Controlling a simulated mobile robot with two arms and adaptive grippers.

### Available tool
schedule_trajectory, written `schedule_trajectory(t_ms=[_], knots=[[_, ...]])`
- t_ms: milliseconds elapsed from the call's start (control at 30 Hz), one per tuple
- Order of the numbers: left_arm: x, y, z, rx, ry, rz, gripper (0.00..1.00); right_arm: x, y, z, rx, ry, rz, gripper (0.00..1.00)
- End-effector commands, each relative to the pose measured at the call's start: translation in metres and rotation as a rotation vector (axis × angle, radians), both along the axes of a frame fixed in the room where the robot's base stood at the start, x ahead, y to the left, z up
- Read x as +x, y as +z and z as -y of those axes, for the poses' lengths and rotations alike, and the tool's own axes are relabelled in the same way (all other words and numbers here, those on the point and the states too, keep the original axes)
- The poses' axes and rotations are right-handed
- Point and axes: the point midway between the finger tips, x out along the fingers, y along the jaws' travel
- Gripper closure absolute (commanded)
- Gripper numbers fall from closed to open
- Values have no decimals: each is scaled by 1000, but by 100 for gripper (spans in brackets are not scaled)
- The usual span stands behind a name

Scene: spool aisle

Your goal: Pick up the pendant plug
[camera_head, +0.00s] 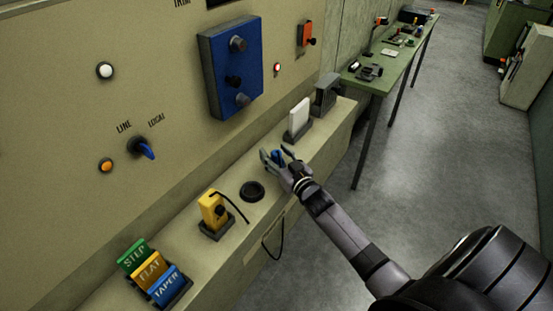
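A small blue piece (277,156), which looks like the pendant plug, shows between the fingers of my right gripper (276,154) at the ledge. The fingers are spread on either side of it and look open. I cannot tell whether they touch it, and the gripper hides part of it. A yellow pendant (211,209) stands in a dark holder on the ledge, nearer to me, with a black cable at its side. A round black socket-like piece (252,191) sits on the ledge between the pendant and my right gripper. My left gripper is not in view.
The ledge (186,255) also bears green, yellow and blue tags (150,268), a white block (299,117) and a grey block (326,95). A blue box (231,69) juts from the panel above. A green table (381,74) stands beyond. The floor (436,165) at right is clear.

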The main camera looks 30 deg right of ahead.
Motion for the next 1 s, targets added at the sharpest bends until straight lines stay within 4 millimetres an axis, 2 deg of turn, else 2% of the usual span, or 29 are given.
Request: schedule_trajectory(t_ms=[67,733,1000], knots=[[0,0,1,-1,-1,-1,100,0,0,0,0,0,0,55],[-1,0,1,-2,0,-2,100,0,0,0,0,0,1,100],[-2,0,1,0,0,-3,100,0,1,0,0,0,1,100]])
